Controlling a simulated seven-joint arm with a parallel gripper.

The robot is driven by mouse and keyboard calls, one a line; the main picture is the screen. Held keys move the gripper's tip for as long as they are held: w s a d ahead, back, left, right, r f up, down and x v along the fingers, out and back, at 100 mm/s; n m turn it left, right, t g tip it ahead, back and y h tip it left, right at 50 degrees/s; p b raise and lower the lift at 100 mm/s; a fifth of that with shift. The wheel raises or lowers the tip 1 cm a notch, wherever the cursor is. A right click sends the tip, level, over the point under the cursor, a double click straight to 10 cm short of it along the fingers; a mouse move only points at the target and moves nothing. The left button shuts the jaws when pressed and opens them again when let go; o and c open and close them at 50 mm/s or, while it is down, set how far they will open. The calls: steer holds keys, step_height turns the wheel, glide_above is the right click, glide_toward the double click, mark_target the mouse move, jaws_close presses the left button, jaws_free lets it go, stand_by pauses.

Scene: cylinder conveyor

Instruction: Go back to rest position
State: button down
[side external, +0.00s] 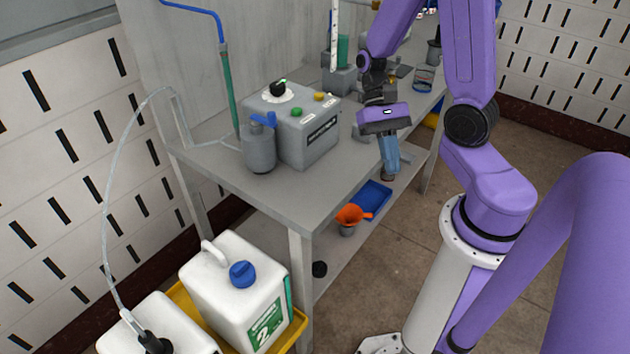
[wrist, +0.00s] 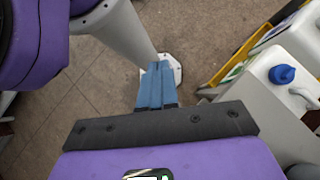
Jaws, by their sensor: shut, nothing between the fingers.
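My gripper (side external: 388,172) hangs pointing down beside the front edge of the grey workbench (side external: 290,205) in the side view. Its blue fingers are together and hold nothing. In the wrist view the closed fingers of my gripper (wrist: 160,68) point towards the floor and the foot of my own base. No object touches the fingers in either view.
A grey machine (side external: 308,135) and a grey bottle (side external: 258,150) stand on the bench. A blue tray (side external: 372,198) and an orange funnel (side external: 352,214) are on the lower shelf. White canisters (side external: 225,290) stand in a yellow tray (side external: 298,326). The floor (side external: 395,262) is clear before the bench.

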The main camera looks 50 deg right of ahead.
steer(key=s+a+r+n+t+h, duration=0.2)
steer(key=a+r+n+t, duration=0.1)
steer(key=n, duration=0.7)
steer(key=s+a+r+n+t+h, duration=0.2)
steer(key=a+r+n+t, duration=0.1)
steer(key=n, duration=0.7)
steer(key=shift+s+a+t+h, duration=0.3)
steer(key=shift+s+a+t, duration=0.15)
steer(key=shift+a, duration=0.45)
